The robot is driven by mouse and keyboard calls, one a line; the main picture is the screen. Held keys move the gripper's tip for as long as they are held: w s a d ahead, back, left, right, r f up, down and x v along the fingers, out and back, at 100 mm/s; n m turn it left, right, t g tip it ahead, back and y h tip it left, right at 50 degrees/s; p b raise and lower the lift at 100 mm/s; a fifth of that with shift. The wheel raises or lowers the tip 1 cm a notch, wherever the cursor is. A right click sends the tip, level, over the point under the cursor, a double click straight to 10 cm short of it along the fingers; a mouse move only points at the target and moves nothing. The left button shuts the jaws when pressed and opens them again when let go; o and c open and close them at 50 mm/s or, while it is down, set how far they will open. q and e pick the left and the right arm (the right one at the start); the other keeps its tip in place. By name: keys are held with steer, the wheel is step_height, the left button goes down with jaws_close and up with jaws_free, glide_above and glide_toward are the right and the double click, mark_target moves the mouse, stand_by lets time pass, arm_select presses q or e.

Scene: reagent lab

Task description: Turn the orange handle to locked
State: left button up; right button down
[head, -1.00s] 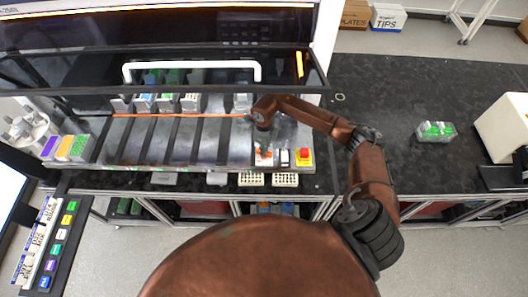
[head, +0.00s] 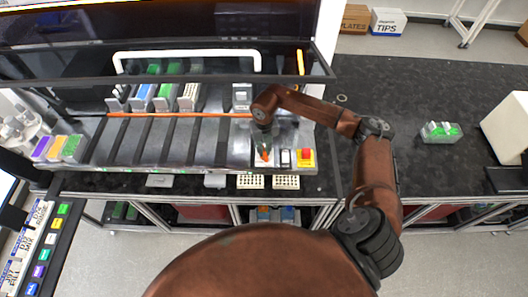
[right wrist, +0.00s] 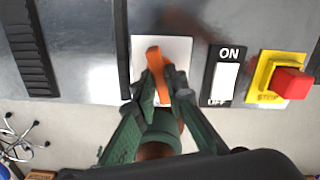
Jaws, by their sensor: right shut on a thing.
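The orange handle (right wrist: 155,66) sits on a white plate (right wrist: 178,48) at the front of the machine deck. In the right wrist view it stands nearly upright, leaning a little, and its lower part is between my fingers. My right gripper (right wrist: 160,88) is shut on the handle. In the head view the orange handle (head: 265,154) shows just below my right gripper (head: 264,143), at the deck's front right. Any lock marking on the plate is hidden or too small to read. My left gripper is not in view.
Right of the plate are a white ON/OFF rocker switch (right wrist: 224,80) and a red stop button (right wrist: 291,83) on a yellow base, both close to my gripper. A white bar (head: 187,53) spans the opening behind. The black bench (head: 410,90) at right is mostly clear.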

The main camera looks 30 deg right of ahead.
mark_target(264, 151)
steer(key=shift+m+b, duration=0.5)
steer(key=shift+m, duration=1.2)
steer(key=c, duration=2)
jaws_free()
steer(key=shift+o, duration=0.2)
steer(key=shift+r, duration=0.1)
step_height(264, 151, up, 7)
steer(key=shift+r, duration=0.2)
